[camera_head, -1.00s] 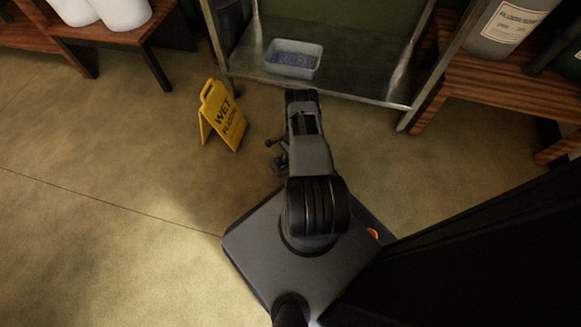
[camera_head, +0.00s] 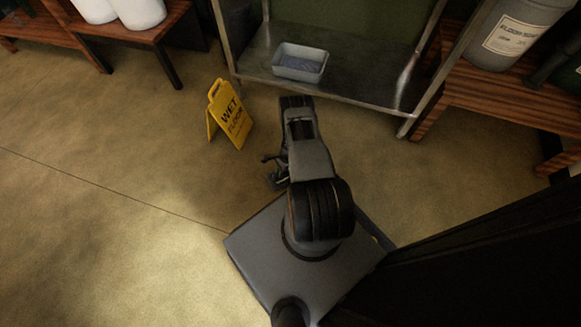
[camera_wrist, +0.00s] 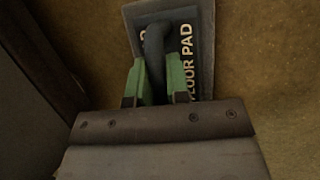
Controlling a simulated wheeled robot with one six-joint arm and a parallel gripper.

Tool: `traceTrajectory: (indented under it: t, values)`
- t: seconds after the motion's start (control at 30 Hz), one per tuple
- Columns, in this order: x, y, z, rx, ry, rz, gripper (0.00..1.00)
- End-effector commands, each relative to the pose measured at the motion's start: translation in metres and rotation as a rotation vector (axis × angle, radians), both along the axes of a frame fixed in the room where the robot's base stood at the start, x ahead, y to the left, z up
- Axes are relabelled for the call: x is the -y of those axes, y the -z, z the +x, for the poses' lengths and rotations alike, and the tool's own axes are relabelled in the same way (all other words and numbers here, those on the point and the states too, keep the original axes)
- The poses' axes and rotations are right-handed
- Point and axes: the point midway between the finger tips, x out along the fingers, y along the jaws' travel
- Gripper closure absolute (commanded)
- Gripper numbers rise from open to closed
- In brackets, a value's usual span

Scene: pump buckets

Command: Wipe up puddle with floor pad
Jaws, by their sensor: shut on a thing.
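The floor pad (camera_wrist: 205,50) is a dark slab with a grey edge and a "FLOOR PAD" label, seen in the wrist view. Its dark looped handle (camera_wrist: 154,45) stands up between the green-lined fingers of my gripper (camera_wrist: 155,84), which is shut on it. In the head view my gripper (camera_head: 276,172) is low over the floor, left of my arm, partly hidden by it. I cannot tell whether the pad touches the floor. No clear puddle edge shows; the floor around the gripper looks somewhat darker.
A yellow wet floor sign (camera_head: 230,115) stands behind and left of my gripper. A metal shelf (camera_head: 360,88) with a grey tray (camera_head: 300,75) is at the back. Wooden benches (camera_head: 465,88) stand at both sides. Open floor (camera_head: 110,220) lies left.

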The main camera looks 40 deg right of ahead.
Motion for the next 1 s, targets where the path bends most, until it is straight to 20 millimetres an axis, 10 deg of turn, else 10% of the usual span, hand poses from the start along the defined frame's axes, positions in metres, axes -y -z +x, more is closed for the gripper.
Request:
traceTrajectory:
  t: [0.63,1.0]
  values:
    - [0.0,-0.072,0.002,0.004,-0.003,-0.003,1.0]
    - [-0.001,-0.08,0.002,0.002,-0.006,-0.002,1.0]
